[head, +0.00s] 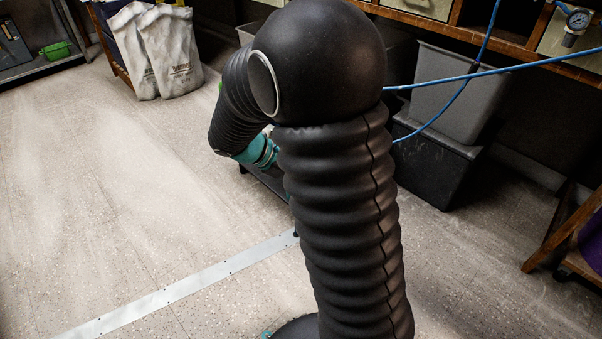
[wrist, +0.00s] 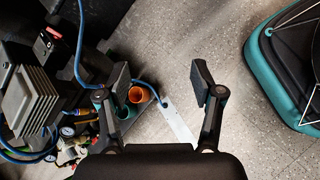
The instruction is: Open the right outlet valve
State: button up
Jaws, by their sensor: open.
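My gripper (wrist: 159,78) is open and empty in the wrist view, its two fingers wide apart with floor seen between them. A compressor with a finned metal cylinder (wrist: 28,100) stands at the left of that view. A cluster of gauges and brass fittings (wrist: 72,140) is at its lower left, left of my left finger and apart from it. Small red and yellow parts show among them. I cannot tell which part is the right outlet valve; the left finger may cover some fittings. In the head view my arm hides my gripper and most of the compressor.
Blue hoses (wrist: 80,45) run beside the compressor. An orange cup-like thing (wrist: 146,94) is near my left finger. White sacks (head: 165,50) stand at back left. The left floor is clear.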

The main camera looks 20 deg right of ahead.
jog(key=w+a+f+n+t+h, duration=0.1)
jog(key=w+f+n+t+h, duration=0.15)
jog(key=w+f+n, duration=0.4)
jog(key=w+a+f+n+t+h+b, duration=0.1)
jog(key=w+f+n+t+h, duration=0.2)
jog(key=f, duration=0.7)
jog(key=w+a+f+n+t+h, duration=0.2)
jog(key=w+f+n, duration=0.4)
jog(key=f, duration=0.3)
jog(key=x, duration=1.4)
jog(key=shift+b, duration=0.4)
jog(key=shift+c, duration=0.3)
jog(key=c, duration=1.1)
